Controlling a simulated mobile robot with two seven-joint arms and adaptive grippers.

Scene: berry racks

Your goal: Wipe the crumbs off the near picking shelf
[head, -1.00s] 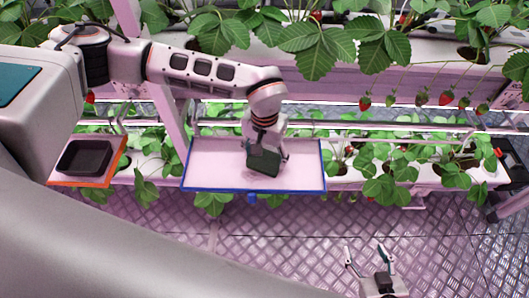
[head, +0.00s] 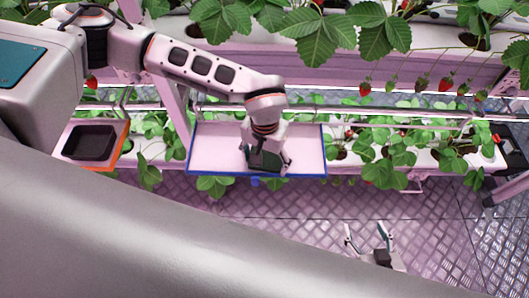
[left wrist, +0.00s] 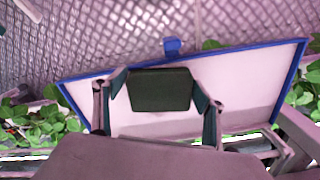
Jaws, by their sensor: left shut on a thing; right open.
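The near picking shelf (head: 215,150) is a pale pink panel with a blue rim, in the middle of the head view; it also fills much of the left wrist view (left wrist: 250,88). My left gripper (head: 266,160) is over the shelf near its blue front edge, right of centre. It is shut on a dark green pad (left wrist: 160,90), which is at or just above the surface; I cannot tell if they touch. I can make out no crumbs on the visible surface. My right gripper (head: 365,236) is open and empty, low in the head view, over the floor.
A dark shallow dish (head: 90,142) sits on an orange-edged stand left of the shelf. Strawberry plants (head: 385,165) flank the shelf, and leaves and berries (head: 445,85) hang from the rack behind. The metal plate floor (head: 290,210) in front is clear.

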